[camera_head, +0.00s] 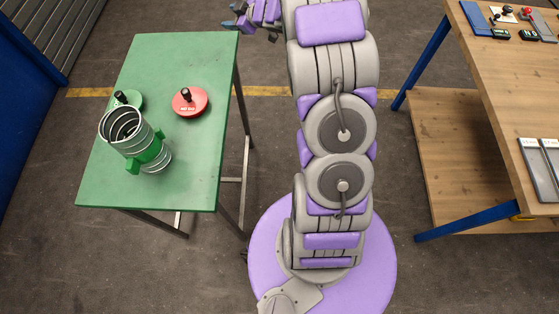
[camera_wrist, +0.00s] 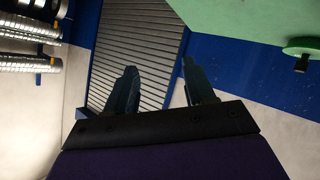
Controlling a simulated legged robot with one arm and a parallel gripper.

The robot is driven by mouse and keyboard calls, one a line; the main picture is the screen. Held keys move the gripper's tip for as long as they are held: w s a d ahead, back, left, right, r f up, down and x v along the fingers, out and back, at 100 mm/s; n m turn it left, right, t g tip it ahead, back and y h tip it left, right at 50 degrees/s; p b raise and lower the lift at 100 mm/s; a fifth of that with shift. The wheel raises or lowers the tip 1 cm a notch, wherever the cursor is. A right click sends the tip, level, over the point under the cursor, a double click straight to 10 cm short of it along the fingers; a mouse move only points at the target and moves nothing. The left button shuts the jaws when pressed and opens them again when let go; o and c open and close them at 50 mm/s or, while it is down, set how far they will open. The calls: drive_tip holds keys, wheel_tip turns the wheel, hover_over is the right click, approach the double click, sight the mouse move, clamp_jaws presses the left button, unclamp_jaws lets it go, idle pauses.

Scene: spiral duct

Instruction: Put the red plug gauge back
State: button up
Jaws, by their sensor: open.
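The red plug gauge (camera_head: 190,101), a red disc with a black upright handle, sits on the green table (camera_head: 185,60) right of the metal duct piece. A green plug gauge (camera_head: 128,99) with a black handle sits behind the duct piece. It also seems to show at the right edge of the wrist view (camera_wrist: 303,46). The spiral duct piece (camera_head: 155,164) leans in a green holder on the table. My gripper (camera_head: 245,20) is by the table's far right corner, apart from both gauges. In the wrist view its fingers (camera_wrist: 157,72) are apart and empty.
A wooden workbench (camera_head: 500,120) on the right holds a blue mat (camera_head: 475,19), small devices and grey trays (camera_head: 540,170). A grey shutter (camera_head: 55,25) and blue wall panels stand at left. The green table's front right part is clear.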

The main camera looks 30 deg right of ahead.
drive_tip(key=s+r+m+g+h, duration=0.4)
drive_tip(key=s+r+m+h, duration=0.5)
drive_tip(key=s, duration=0.5)
drive_tip(key=s+a+g+y, duration=0.1)
drive_tip(key=s+a+g, duration=0.2)
drive_tip(key=s, duration=1)
drive_tip(key=s+a+f+g+y, duration=0.1)
drive_tip(key=s+a+g+y, duration=0.1)
drive_tip(key=s+a, duration=0.8)
drive_tip(key=s+a+f+g+y, duration=0.1)
drive_tip(key=s+a+g, duration=0.4)
drive_tip(key=s, duration=1)
drive_tip(key=shift+s+a+f+y, duration=0.2)
drive_tip(key=shift+s+a+y, duration=0.1)
drive_tip(key=shift+a+y, duration=0.4)
drive_tip(key=shift+a, duration=0.15)
